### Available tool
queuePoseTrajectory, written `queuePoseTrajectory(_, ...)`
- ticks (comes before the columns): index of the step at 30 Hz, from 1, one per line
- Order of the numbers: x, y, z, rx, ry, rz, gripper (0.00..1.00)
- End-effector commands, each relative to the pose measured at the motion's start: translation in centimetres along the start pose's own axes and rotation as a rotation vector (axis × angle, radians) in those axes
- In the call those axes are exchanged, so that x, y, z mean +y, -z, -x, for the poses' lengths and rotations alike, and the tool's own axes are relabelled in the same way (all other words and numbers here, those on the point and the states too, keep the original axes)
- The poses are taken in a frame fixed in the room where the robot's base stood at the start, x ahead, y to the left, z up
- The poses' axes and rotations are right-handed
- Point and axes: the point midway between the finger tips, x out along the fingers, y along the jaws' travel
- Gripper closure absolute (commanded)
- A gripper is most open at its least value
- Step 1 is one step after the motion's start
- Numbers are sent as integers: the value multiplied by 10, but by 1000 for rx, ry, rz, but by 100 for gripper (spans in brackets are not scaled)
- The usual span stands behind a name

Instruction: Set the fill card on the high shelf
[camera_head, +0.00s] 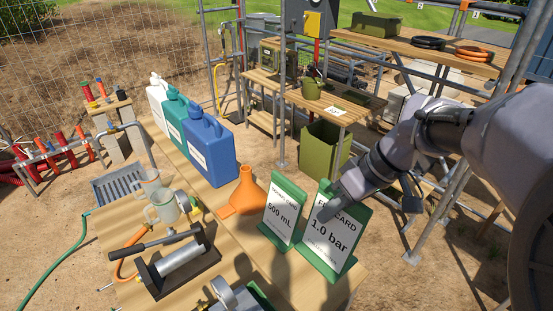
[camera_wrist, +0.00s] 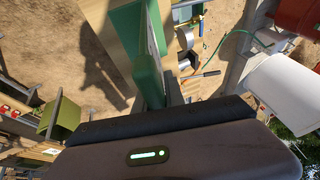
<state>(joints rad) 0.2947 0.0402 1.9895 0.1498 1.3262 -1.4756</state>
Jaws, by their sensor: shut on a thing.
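The fill card (camera_head: 330,236), a green-framed white sign reading 1.0 bar, is upright near the front right end of the wooden bench. My gripper (camera_head: 330,207) is shut on its upper part and covers some of its heading. I cannot tell whether its base touches the bench. In the wrist view a green edge, which looks like the card (camera_wrist: 147,78), rises from the jaws. The high shelf (camera_head: 405,52) is a wooden board at the upper right, bearing a green box, a black coil and an orange coil, with bare board between them.
A second green card (camera_head: 284,212) reading 500 mL stands close left of the fill card. An orange funnel (camera_head: 246,190) and a blue jug (camera_head: 209,150) are behind it. A lower slatted bench (camera_head: 330,108) and metal posts stand farther back.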

Motion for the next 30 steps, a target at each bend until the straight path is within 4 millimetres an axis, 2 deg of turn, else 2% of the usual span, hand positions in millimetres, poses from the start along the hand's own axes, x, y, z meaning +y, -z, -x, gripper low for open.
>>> queuePoseTrajectory(3, 7, -12, -27, -3, 4, -2, 100)
queuePoseTrajectory(11, 20, -30, -70, -2, 3, -2, 100)
queuePoseTrajectory(23, 22, -32, -78, 0, 0, 1, 100)
queuePoseTrajectory(24, 22, -32, -77, -1, 0, 1, 80)
queuePoseTrajectory(26, 22, -32, -77, -1, 0, 0, 68)
queuePoseTrajectory(27, 22, -32, -76, -1, 0, 0, 64)
queuePoseTrajectory(30, 22, -32, -76, -1, 0, 0, 64)
